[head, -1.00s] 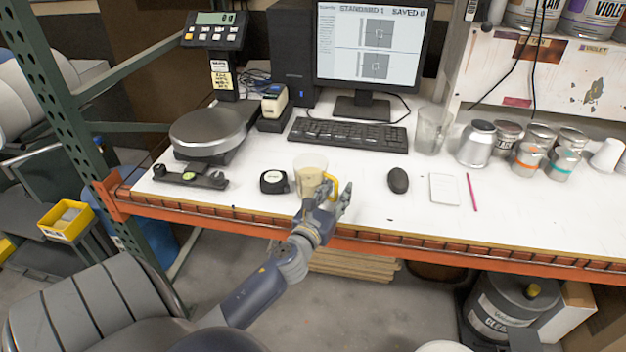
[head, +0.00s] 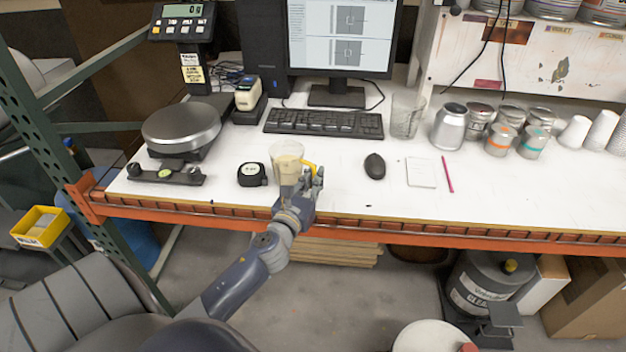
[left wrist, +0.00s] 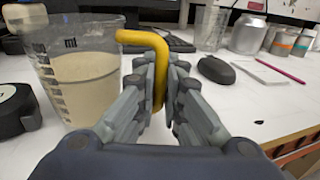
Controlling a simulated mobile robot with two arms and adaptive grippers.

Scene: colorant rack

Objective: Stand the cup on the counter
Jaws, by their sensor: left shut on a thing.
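The cup (head: 286,165) is a clear measuring cup with cream-coloured contents and a yellow handle. It is upright near the counter's front edge. In the left wrist view the cup (left wrist: 85,83) is at the left, with ml marks on its wall. My left gripper (head: 309,182) is shut on the yellow handle, which shows between its fingers (left wrist: 160,85) in the left wrist view. The cup's base is partly hidden, so I cannot tell whether it touches the white counter (head: 335,180). My right gripper is not in view.
A black tape measure (head: 252,174) is left of the cup and a black mouse (head: 375,167) is right of it. A keyboard (head: 323,123) lies behind. A scale (head: 181,128) stands at the left, cans (head: 449,128) at the right. Counter between cup and mouse is clear.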

